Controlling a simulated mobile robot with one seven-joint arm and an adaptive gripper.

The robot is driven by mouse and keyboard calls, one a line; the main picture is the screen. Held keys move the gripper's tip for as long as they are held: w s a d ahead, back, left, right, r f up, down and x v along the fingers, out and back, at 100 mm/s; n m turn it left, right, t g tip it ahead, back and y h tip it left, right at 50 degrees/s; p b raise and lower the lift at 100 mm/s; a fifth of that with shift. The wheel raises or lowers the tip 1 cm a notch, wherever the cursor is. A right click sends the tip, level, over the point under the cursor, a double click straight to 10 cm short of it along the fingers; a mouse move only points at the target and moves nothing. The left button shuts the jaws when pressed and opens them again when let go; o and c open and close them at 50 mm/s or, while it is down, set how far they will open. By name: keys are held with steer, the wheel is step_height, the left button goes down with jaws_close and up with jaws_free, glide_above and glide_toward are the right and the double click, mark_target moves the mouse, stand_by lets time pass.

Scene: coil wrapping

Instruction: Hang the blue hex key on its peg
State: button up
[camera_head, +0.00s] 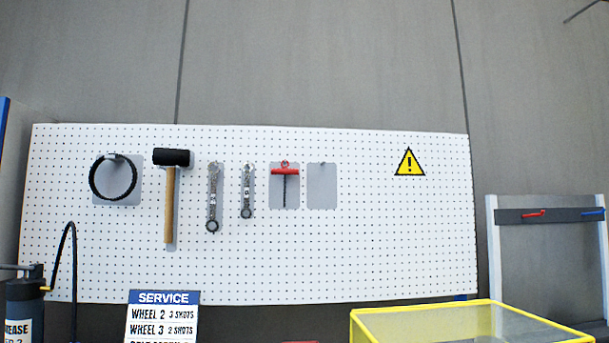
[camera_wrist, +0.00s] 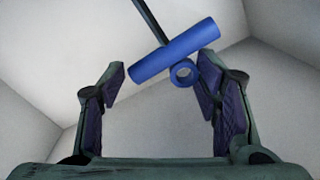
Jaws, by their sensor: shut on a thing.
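In the wrist view my gripper (camera_wrist: 163,78) is shut on the blue hex key (camera_wrist: 170,52). Its blue T-handle lies slanted across the fingertips, its dark shaft points away to the upper left, and its small blue ring faces my palm. The handle's right part is against the right finger; contact at the left finger is hard to tell. In the head view a bare grey backing plate (camera_head: 322,192) with a small peg (camera_head: 322,164) is on the pegboard, right of the hanging red hex key (camera_head: 285,172). Neither my gripper nor the held key shows in the head view.
The white pegboard (camera_head: 380,240) also holds a black ring (camera_head: 91,178), a mallet (camera_head: 170,205) and two wrenches (camera_head: 212,200). A yellow-edged box (camera_head: 430,306) stands below right. A rack (camera_head: 540,216) with red and blue handles is at far right.

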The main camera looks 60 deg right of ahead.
stand_by(0.3)
steer(key=m, duration=0.1)
steer(key=w+m, duration=0.1)
steer(key=m, duration=0.1)
steer(key=d+f+m, duration=0.1)
steer(key=m, duration=0.1)
steer(key=shift+w, duration=0.2)
steer(key=m, duration=0.5)
steer(key=w+d+f+m, duration=0.1)
steer(key=m, duration=0.5)
steer(key=w+m, duration=0.1)
steer(key=m, duration=0.4)
steer(key=shift+w+d+f+m, duration=0.1)
steer(key=shift+d+f+m, duration=0.15)
steer(key=shift+m, duration=0.15)
